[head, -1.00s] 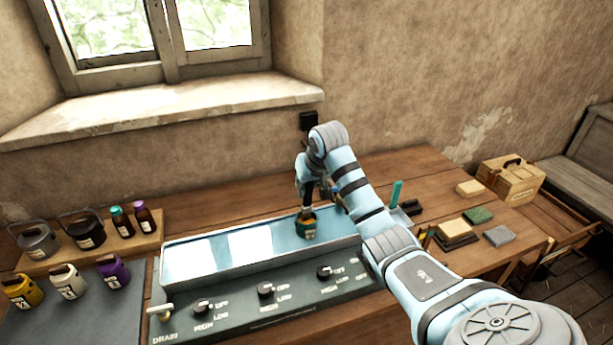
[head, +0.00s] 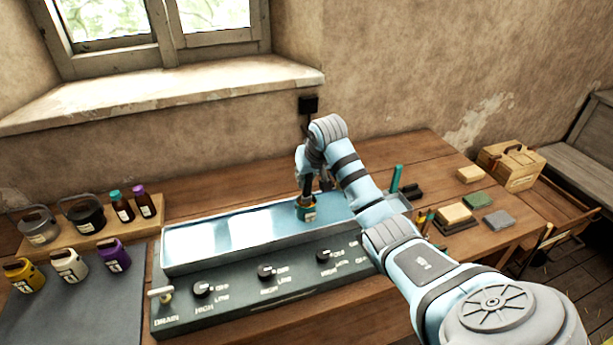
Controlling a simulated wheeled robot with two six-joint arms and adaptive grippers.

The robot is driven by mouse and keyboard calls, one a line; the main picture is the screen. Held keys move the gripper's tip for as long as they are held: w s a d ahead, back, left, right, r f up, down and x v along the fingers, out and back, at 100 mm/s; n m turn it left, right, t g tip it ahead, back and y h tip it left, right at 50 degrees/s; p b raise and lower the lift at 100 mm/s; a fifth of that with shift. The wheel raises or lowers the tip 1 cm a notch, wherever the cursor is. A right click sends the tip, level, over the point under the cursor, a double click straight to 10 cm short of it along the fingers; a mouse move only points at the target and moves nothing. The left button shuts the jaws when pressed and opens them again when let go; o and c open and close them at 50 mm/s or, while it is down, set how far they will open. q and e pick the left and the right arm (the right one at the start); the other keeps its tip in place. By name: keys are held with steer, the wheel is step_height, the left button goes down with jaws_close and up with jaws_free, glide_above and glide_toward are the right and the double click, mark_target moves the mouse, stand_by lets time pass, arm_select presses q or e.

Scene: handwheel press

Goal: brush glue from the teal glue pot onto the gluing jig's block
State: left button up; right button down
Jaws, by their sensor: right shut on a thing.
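The teal glue pot (head: 306,214) stands in the right part of the long metal trough, with a tan-coloured rim. My right gripper (head: 308,184) points down just above it and is shut on a thin dark thing, likely the brush, whose lower end reaches the pot's mouth. The fingers and the brush are partly hidden by the wrist, and I cannot tell how deep the brush is in. A pale wooden block (head: 454,213) on a dark base, probably the gluing jig's block, is on the table right of my right arm. My left gripper is not in view.
The trough (head: 190,265) has a front panel with several knobs and a drain lever (head: 161,293). Small pots and bottles stand at left on a wooden board (head: 70,249) and dark mat. Sponge-like blocks, a teal upright handle (head: 397,178) and a wooden box (head: 511,166) are at right.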

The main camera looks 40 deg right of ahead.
stand_by(0.3)
steer(key=shift+r+p, duration=0.7)
steer(key=shift+r, duration=2.1)
steer(key=shift+r, duration=2)
